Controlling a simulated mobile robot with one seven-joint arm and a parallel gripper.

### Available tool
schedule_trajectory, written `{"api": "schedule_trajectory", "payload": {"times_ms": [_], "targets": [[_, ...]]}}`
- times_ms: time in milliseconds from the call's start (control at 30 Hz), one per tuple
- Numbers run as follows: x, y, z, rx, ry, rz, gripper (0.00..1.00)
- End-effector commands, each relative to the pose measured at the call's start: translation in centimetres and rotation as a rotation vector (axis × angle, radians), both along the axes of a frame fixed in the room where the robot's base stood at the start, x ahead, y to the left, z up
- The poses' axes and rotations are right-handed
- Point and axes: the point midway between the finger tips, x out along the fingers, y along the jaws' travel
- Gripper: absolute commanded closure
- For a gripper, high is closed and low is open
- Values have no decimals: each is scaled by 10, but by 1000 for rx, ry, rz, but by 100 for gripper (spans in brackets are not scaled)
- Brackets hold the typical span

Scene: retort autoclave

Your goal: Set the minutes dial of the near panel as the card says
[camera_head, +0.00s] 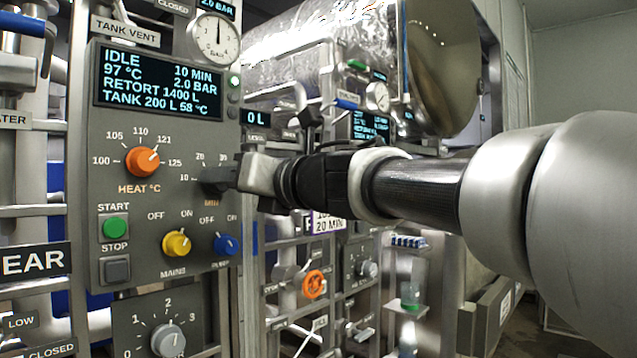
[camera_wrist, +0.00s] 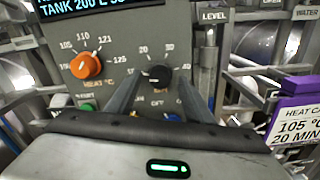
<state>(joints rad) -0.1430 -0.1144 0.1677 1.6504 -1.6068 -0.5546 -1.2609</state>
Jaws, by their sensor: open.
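The minutes dial is a black knob (camera_wrist: 158,76) under a scale marked 20, 30 and 40 in the wrist view. My gripper (camera_wrist: 157,84) is open, with one finger on each side of the knob; I cannot tell whether they touch it. In the head view my gripper (camera_head: 215,178) is at the panel (camera_head: 140,235) and hides most of the dial. The display (camera_head: 157,84) reads IDLE, 97 °C, 10 MIN. The purple-headed card (camera_wrist: 295,125) reads 105 °C, 20 MIN; it is partly hidden in the head view (camera_head: 328,223).
The orange heat knob (camera_head: 142,161) is left of the minutes dial. Below are a green start button (camera_head: 115,228), a yellow mains knob (camera_head: 177,243) and a blue knob (camera_head: 226,243). Pipes and the steel retort (camera_head: 300,60) stand behind my arm.

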Motion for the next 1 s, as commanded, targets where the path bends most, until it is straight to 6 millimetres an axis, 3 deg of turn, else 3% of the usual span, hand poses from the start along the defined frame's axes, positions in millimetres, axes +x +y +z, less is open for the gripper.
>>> {"api": "schedule_trajectory", "payload": {"times_ms": [500,700,1000], "targets": [[-79,-93,1,2,-2,-3,52],[-95,-111,1,1,0,-1,52],[-98,-115,-1,0,1,0,52]]}}
